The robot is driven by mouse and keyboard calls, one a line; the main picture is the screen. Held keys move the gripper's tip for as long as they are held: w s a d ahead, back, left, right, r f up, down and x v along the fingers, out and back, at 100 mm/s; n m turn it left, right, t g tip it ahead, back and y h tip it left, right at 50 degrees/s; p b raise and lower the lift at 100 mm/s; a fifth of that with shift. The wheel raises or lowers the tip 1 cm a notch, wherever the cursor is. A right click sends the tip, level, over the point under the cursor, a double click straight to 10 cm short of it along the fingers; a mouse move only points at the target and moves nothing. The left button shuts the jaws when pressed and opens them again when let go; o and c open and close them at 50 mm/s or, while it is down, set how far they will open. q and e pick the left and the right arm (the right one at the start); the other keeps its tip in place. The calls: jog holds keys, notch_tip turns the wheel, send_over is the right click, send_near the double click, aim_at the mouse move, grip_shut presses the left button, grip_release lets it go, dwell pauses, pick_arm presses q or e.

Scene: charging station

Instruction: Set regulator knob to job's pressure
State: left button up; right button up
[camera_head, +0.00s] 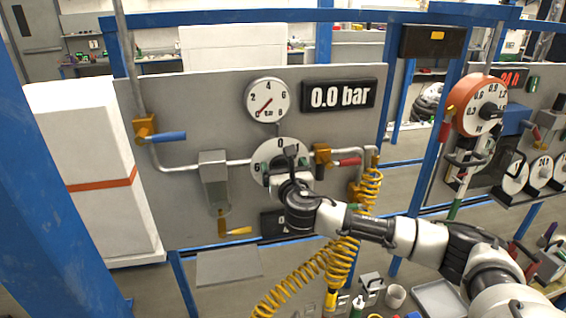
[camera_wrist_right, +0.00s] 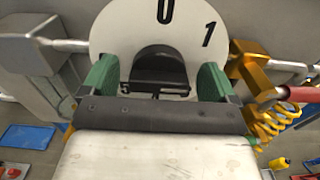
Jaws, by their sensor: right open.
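The regulator's white round dial plate (camera_head: 281,145) is on the grey panel; the wrist view shows its numerals 0 and 1 (camera_wrist_right: 165,14). The black regulator knob (camera_wrist_right: 160,66) sits in front of the plate. My right gripper (camera_wrist_right: 157,78) is open, its green fingers on either side of the knob with visible gaps. In the head view my right gripper (camera_head: 281,166) covers much of the dial. The round gauge (camera_head: 267,100) has its red needle near 0. The display (camera_head: 339,95) reads 0.0 bar. My left gripper is out of view.
A blue-handled valve (camera_head: 165,136) is left of the regulator, a red-handled valve (camera_head: 345,162) just right. A yellow coiled hose (camera_head: 369,190) hangs beside my right arm. A black plate (camera_head: 272,223) below the dial is partly hidden. Another panel with an orange-rimmed dial (camera_head: 470,105) stands right.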

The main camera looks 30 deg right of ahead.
jog(key=shift+w, duration=0.35)
jog(key=shift+d, duration=0.1)
jog(key=c, duration=0.9)
